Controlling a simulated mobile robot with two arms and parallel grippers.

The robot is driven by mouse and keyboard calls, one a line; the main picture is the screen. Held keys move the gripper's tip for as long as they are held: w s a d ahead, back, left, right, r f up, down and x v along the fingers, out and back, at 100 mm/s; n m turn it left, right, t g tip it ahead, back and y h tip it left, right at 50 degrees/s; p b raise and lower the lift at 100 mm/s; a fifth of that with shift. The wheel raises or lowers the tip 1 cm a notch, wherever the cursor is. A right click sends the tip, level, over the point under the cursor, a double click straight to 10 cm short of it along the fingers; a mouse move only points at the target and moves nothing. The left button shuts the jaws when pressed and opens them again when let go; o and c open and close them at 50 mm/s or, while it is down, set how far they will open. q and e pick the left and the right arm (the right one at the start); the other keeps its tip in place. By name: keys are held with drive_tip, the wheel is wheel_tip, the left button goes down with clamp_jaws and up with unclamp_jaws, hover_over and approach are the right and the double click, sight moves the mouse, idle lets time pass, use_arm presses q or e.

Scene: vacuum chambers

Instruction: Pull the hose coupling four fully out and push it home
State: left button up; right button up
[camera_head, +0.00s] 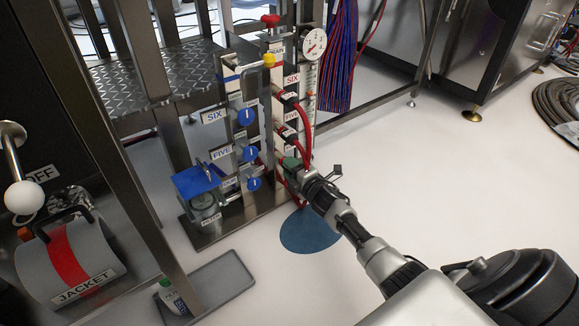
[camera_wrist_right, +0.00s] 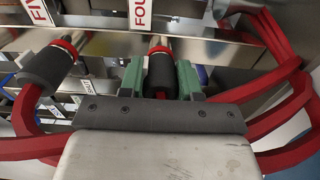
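Hose coupling four is a dark ribbed sleeve (camera_wrist_right: 161,76) with a red ring, under the FOUR label (camera_wrist_right: 141,12) in the right wrist view. My right gripper (camera_wrist_right: 160,84) has its green fingers close against both sides of the sleeve, and looks shut on it. In the head view my right gripper (camera_head: 296,163) is at the lowest coupling of the red-hose column and hides most of it. The sleeve's far end, at its fitting, is partly seen. My left gripper is in neither view.
Coupling five (camera_wrist_right: 47,70) sits close beside the gripper, and red hoses (camera_wrist_right: 290,95) loop around it. A pressure gauge (camera_head: 313,43) and blue valve knobs (camera_head: 250,153) are on the stand. A JACKET cylinder (camera_head: 70,262) lies left. The floor on the right is mostly clear.

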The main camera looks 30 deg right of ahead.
clamp_jaws()
drive_tip(key=shift+s, duration=0.15)
drive_tip(key=shift+s+d+p, duration=0.2)
drive_tip(key=shift+s+p, duration=1.4)
drive_tip(key=shift+s, duration=1.25)
drive_tip(key=shift+s, duration=0.1)
drive_tip(key=shift+w+a+b, duration=0.1)
drive_tip(key=shift+w+b, duration=0.55)
drive_tip(key=shift+w, duration=1)
drive_tip(key=shift+w, duration=0.4)
